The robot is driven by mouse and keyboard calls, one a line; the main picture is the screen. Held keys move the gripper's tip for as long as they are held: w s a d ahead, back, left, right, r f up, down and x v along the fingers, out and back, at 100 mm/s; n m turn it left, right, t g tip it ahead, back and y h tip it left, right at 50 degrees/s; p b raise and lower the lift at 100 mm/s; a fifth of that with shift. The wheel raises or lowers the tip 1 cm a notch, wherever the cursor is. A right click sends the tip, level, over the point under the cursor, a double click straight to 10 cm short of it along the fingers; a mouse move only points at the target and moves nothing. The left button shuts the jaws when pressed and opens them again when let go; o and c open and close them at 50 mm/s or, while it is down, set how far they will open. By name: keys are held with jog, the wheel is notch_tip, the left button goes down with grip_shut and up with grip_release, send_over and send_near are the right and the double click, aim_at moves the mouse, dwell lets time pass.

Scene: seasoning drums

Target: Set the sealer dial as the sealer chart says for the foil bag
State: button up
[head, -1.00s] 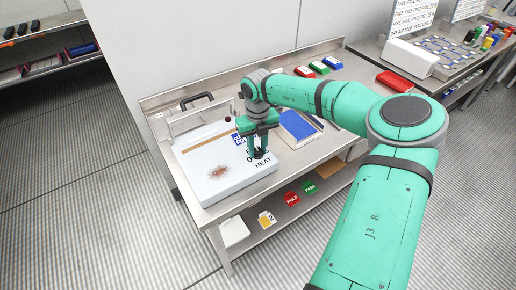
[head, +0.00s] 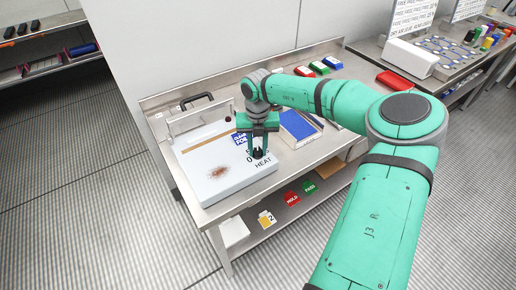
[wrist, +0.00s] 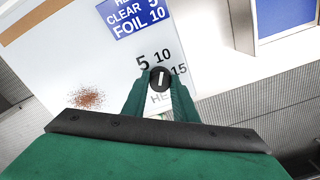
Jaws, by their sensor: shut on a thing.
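The white sealer (head: 215,178) stands on the steel table with a dark dial (wrist: 160,73) on its top at the right end. The numbers 5, 10 and 15 are printed around the dial, and "HEAT" is printed in front of it. The dial's white mark points about at the 10 in the wrist view. The blue sealer chart (wrist: 134,14) reads CLEAR 5 and FOIL 10; its top line is partly cut off. My gripper (head: 258,150) points down over the dial and is shut on it, one finger on each side.
A blue-faced tray (head: 299,125) is just right of my gripper. Red, green and blue items stand at the table's back.

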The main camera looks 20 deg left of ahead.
aim_at(257, 150)
jog(key=o, duration=1.1)
jog(key=shift+c, duration=0.2)
jog(key=shift+r, duration=0.15)
notch_tip(257, 150, up, 11)
jog(key=shift+f, duration=0.2)
